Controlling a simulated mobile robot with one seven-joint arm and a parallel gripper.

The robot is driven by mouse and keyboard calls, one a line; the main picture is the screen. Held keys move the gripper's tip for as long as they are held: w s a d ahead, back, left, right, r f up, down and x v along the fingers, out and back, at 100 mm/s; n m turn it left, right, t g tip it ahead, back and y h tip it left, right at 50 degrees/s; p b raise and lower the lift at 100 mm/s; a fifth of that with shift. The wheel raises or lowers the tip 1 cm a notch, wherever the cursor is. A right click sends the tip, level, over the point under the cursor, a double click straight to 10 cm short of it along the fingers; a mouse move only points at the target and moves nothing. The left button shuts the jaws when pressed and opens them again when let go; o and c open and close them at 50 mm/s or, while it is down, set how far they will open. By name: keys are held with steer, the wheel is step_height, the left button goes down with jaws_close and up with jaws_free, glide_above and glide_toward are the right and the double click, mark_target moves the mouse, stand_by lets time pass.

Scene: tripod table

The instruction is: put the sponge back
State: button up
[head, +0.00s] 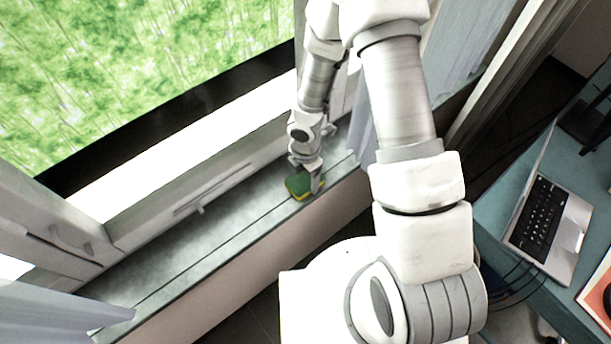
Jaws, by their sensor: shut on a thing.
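The sponge (297,185) is green on top with a yellow layer below. It is at the right part of the grey window sill (228,215), near the sill's front edge. My gripper (306,182) points down over the sponge and is shut on it. The fingers hide part of the sponge. I cannot tell whether its underside touches the sill or is just above it.
The window frame (170,190) with its handle runs behind the sill. A pale curtain (60,310) hangs at the lower left. A teal desk (500,200) with a laptop (548,222) stands at the right. The sill left of the sponge is clear.

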steer(key=o, duration=1.2)
steer(key=shift+c, duration=0.2)
